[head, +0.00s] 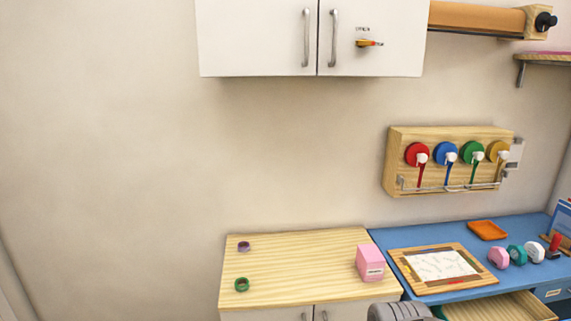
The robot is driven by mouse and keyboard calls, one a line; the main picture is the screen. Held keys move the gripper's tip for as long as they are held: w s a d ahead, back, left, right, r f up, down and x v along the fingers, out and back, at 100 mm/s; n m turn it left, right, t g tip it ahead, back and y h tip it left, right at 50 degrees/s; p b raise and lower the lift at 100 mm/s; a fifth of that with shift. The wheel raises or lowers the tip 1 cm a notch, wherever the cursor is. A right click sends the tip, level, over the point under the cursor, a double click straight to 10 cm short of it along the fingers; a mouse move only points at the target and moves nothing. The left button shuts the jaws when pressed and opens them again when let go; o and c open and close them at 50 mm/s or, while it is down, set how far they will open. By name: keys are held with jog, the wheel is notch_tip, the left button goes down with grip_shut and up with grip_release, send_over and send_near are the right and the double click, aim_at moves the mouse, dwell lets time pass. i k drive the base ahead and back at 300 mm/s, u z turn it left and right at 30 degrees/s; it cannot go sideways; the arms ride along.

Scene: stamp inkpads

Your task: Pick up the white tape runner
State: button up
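The white tape runner appears to be the small white rounded item (534,251) on the blue desk at the right. It stands at the right end of a row, beside a similar teal item (517,255) and a pink item (498,257). Its finer details are too small to tell. A grey part of my own body shows at the bottom edge, but my gripper's fingers are not in view.
A red-handled stamp (555,243) stands close right of the white item. A wood-framed board (437,268) and an orange tray (487,230) lie on the blue desk (400,238). An open drawer (500,308) juts out below. A ribbon rack (450,160) hangs above.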

aim_at(537, 252)
jog(key=z, duration=1.55)
